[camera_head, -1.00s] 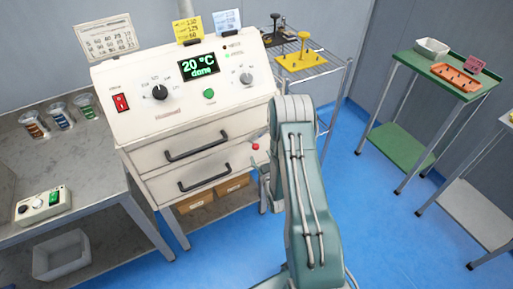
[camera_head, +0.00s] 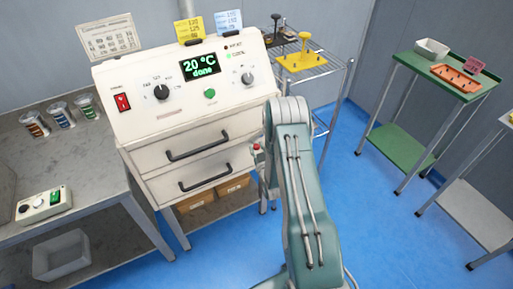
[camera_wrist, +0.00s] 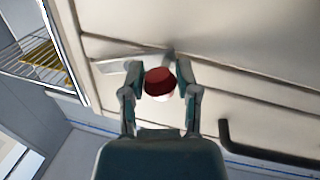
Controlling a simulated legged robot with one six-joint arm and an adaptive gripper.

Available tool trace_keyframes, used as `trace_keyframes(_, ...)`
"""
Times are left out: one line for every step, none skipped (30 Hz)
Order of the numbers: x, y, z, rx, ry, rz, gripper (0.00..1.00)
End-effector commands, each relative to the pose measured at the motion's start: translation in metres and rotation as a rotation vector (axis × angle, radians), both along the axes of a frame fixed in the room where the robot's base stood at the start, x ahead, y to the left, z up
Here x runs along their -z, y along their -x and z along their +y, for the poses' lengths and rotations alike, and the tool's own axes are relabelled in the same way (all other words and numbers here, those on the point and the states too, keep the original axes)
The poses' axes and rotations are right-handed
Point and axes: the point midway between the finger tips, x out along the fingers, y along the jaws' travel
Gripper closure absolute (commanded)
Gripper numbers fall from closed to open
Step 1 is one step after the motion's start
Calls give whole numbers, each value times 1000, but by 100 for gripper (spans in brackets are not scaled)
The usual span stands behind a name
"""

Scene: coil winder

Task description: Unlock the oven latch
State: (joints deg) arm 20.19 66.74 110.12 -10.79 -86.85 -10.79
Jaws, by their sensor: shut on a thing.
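The oven (camera_head: 150,128) is a cream cabinet with a sloped control panel; its display reads 20 °C, done. A latch with a red knob (camera_wrist: 158,82) sits at the oven's right edge, and the red knob also shows small in the head view (camera_head: 256,147). My gripper (camera_wrist: 160,80) is shut on the red knob, with one finger on each side of it. A pale metal latch plate (camera_wrist: 120,62) lies behind the knob in the wrist view. In the head view my arm covers most of the gripper.
Two dark drawer handles (camera_head: 197,146) are on the oven front; one handle (camera_wrist: 265,150) is near my gripper in the wrist view. A wire rack (camera_head: 318,72) with a yellow fixture stands right of the oven. A green table (camera_head: 440,75) stands farther right, with open blue floor between.

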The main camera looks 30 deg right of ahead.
Motion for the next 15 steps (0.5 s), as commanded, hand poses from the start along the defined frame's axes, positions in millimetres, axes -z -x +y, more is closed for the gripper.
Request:
trace_keyframes(-1, -1, 1, -2, -1, -2, 100)
trace_keyframes(-1, -1, 1, -2, -5, -2, 100)
trace_keyframes(-2, -1, 1, -3, -15, -2, 100)
trace_keyframes(-3, -1, 1, -3, -27, -2, 100)
trace_keyframes(-3, -1, 2, -4, -44, -1, 100)
trace_keyframes(-5, -1, 2, -4, -73, 0, 100)
trace_keyframes(-6, -1, 2, -3, -98, 1, 100)
trace_keyframes(-7, -1, 3, -4, -126, 1, 100)
trace_keyframes(-9, -1, 3, -4, -164, 2, 100)
trace_keyframes(-10, -2, 4, -4, -194, 3, 100)
trace_keyframes(-11, -2, 4, -4, -224, 4, 100)
trace_keyframes(-13, -2, 4, -3, -260, 4, 100)
trace_keyframes(-14, -2, 4, -3, -286, 5, 100)
trace_keyframes(-14, -2, 4, -3, -310, 6, 100)
trace_keyframes(-15, -2, 4, -3, -339, 8, 100)
